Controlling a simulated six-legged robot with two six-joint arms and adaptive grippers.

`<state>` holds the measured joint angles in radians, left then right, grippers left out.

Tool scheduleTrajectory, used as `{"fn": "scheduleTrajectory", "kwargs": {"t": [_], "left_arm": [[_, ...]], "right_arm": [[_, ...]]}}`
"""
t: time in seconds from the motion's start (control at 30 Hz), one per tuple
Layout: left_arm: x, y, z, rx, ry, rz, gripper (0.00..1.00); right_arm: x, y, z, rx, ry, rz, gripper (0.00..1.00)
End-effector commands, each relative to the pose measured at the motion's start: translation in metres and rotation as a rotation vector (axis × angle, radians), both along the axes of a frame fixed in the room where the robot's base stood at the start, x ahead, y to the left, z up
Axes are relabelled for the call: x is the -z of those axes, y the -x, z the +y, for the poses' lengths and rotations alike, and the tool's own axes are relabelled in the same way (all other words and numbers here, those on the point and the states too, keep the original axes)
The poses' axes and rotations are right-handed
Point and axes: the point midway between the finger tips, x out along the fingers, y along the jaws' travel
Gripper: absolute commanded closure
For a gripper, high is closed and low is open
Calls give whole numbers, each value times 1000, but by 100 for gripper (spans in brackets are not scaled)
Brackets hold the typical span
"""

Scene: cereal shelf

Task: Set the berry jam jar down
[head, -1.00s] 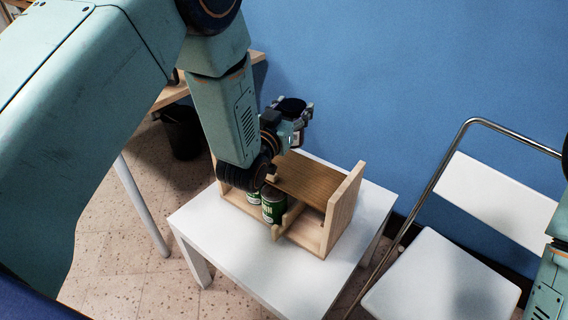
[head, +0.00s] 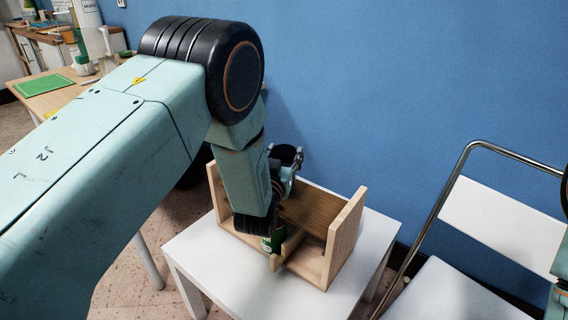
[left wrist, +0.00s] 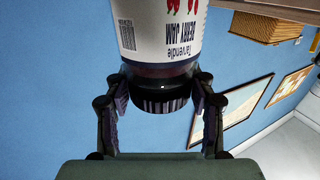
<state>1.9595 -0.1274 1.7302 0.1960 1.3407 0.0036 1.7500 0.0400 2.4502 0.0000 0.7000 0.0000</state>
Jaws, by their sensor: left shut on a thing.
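The berry jam jar (left wrist: 165,38) shows in the left wrist view, with a pale label, red fruit and a dark lid. It appears upside down there, and its base is cut off by the top edge. My left gripper (left wrist: 162,92) is shut on it, with the fingers on both sides of the lid end. In the head view my left gripper (head: 286,163) is over the wooden shelf (head: 343,240), near its upper board; my arm hides most of the jar. I cannot tell whether the jar touches the board. My right gripper is not in view.
The shelf stands on a white table (head: 215,267) against a blue wall. The right part of the upper board looks clear. A white folding chair (head: 505,225) is at the right.

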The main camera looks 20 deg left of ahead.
Motion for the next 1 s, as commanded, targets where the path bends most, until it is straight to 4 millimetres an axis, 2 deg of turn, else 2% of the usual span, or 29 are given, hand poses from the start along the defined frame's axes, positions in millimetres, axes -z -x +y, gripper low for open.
{"fn": "scheduleTrajectory", "kwargs": {"t": [0.03, 0.1, 0.13, 0.17, 0.47, 0.5, 0.73, 1.0], "left_arm": [[10, 0, 0, 0, 0, -1, 93], [15, 0, 0, 0, 0, -2, 93], [15, 0, 0, 0, 0, -2, 93], [15, 0, 0, 0, 0, -3, 100], [17, 0, 0, 0, 0, -2, 100], [18, 0, 0, 0, 0, 2, 42], [17, 0, 0, 0, 0, 1, 22], [17, 0, 0, 0, 0, 1, 22]], "right_arm": [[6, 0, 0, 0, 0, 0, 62], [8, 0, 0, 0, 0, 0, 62], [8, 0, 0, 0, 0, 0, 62], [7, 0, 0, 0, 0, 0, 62], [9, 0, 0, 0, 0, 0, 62], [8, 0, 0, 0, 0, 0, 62], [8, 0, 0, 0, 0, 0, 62], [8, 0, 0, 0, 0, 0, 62]]}}
